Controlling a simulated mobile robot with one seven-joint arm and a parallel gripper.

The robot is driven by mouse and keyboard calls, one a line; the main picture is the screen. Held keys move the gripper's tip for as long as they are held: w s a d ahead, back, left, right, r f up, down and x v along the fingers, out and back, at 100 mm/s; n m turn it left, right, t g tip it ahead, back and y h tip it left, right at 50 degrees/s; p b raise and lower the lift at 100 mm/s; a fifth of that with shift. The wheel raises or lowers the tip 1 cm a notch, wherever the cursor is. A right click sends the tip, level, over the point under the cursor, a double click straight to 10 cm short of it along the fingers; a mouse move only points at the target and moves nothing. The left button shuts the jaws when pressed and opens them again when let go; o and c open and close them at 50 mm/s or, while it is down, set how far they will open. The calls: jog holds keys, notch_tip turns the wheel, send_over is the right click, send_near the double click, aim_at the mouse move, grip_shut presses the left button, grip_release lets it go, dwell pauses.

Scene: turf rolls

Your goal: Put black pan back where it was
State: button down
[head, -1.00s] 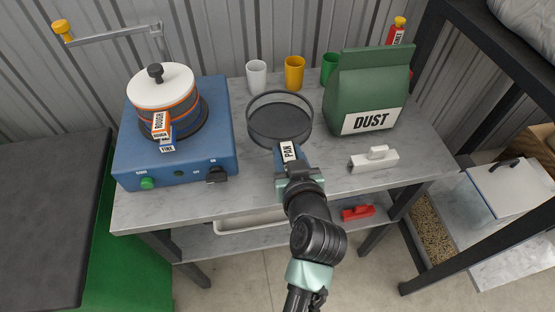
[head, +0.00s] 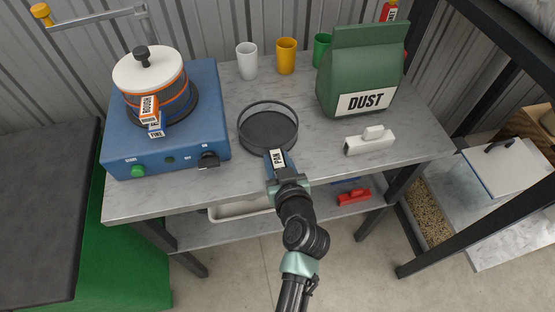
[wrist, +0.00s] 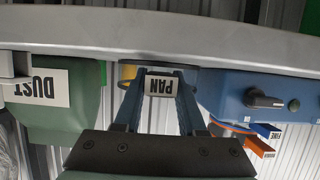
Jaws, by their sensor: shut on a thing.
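My gripper (head: 281,176) is shut on the handle near the worktop's front edge. The pan looks about level and low. I cannot tell whether it touches the worktop.
The blue machine (head: 122,158) carries a white-lidded sieve stack (head: 150,72) at left. White (head: 246,62), yellow (head: 286,57) and green (head: 321,50) cups stand behind the pan. The DUST bag (head: 362,65) and a white block with a handle (head: 368,143) are at right.

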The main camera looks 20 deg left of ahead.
jog(key=shift+c, duration=2.4)
grip_release()
jog(key=shift+f, duration=0.1)
